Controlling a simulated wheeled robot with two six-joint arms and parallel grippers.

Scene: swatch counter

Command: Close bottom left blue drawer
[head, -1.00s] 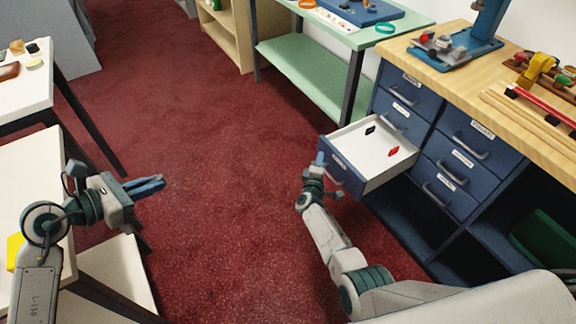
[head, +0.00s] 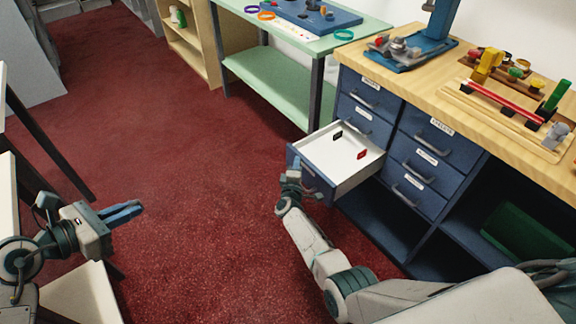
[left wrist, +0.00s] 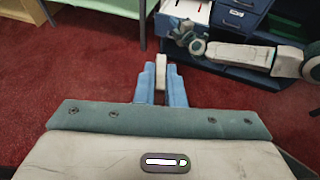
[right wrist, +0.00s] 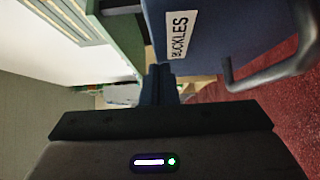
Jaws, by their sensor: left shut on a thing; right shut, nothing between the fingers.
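The bottom left blue drawer (head: 316,186) stands pulled out of the blue cabinet in the head view. Its white inside holds a black piece (head: 337,135) and a red piece (head: 362,154). The right wrist view shows its front (right wrist: 225,25) close up, with a BUCKLES label and a grey bar handle (right wrist: 275,72). My right gripper (head: 293,167) is shut and empty, at the drawer's front; I cannot tell whether it touches. My left gripper (head: 130,210) is far left of the drawer, shut on a thin pale piece (left wrist: 161,76).
The other cabinet drawers (head: 423,160) look shut. A wooden counter (head: 440,85) on top carries tools and racks. A green table (head: 270,85) stands behind the drawer. White tables are at the left edge. Red carpet (head: 190,150) lies clear between.

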